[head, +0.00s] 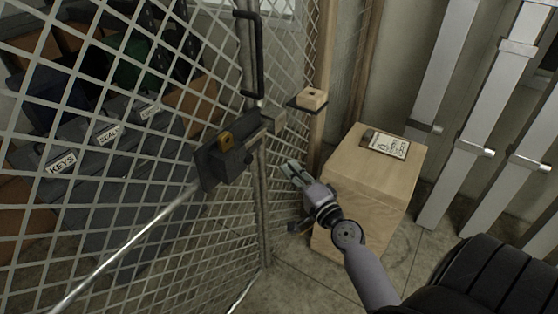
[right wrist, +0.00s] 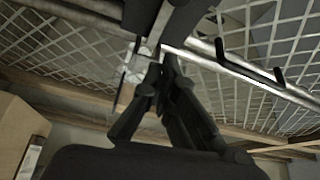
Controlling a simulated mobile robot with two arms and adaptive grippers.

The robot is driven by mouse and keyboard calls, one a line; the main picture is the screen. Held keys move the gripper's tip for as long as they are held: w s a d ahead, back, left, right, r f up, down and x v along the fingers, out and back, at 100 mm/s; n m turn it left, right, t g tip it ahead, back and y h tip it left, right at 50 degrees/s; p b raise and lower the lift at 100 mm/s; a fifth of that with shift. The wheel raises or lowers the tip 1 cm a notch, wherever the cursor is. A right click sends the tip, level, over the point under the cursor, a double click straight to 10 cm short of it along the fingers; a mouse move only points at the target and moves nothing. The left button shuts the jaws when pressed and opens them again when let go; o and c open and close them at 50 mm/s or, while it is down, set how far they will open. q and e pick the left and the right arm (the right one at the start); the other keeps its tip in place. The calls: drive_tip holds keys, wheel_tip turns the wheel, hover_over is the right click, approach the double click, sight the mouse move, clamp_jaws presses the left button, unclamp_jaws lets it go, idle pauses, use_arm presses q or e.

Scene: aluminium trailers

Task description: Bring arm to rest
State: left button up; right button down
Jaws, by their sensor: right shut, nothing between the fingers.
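My right arm comes in from the lower right of the head view. My right gripper (head: 291,172) is shut and empty, in front of the mesh cage door (head: 110,215) and left of the wooden box. In the right wrist view its dark fingers (right wrist: 157,62) meet, with mesh and a rail behind them. The gripper appears apart from both. My left gripper is not in view.
A wooden box (head: 360,200) with a labelled card (head: 385,144) on top stands right of the gripper. A small shelf holds a wooden block (head: 313,99) above. Metal posts (head: 470,130) lean at the right. Labelled bins (head: 90,150) stand behind the mesh. A black handle (head: 249,50) is on the door.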

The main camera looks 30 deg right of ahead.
drive_tip(key=s+a+f+n+g+y, duration=0.1)
drive_tip(key=s+a+f+n+g, duration=0.25)
drive_tip(key=f, duration=0.95)
drive_tip(key=s+a+f+n+g, duration=0.2)
drive_tip(key=s+f+g, duration=0.15)
drive_tip(key=f, duration=0.95)
drive_tip(key=s+a+f+n+g+y, duration=0.1)
drive_tip(key=s+a+f+n+g, duration=0.3)
drive_tip(key=f, duration=0.9)
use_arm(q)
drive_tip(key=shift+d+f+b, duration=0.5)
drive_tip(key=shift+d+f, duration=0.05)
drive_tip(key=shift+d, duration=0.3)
use_arm(e)
drive_tip(key=s+a+f+n+g, duration=0.1)
drive_tip(key=s+f+n+g, duration=0.1)
drive_tip(key=s+f, duration=0.4)
drive_tip(key=s+f+n+g, duration=0.2)
drive_tip(key=s+f+n, duration=0.2)
drive_tip(key=s, duration=1.1)
drive_tip(key=s+a+f+n+g+h, duration=0.1)
drive_tip(key=s+f+n, duration=0.3)
drive_tip(key=s+f, duration=0.4)
drive_tip(key=s+g, duration=0.1)
drive_tip(key=s, duration=0.1)
drive_tip(key=shift+s+a+g, duration=0.3)
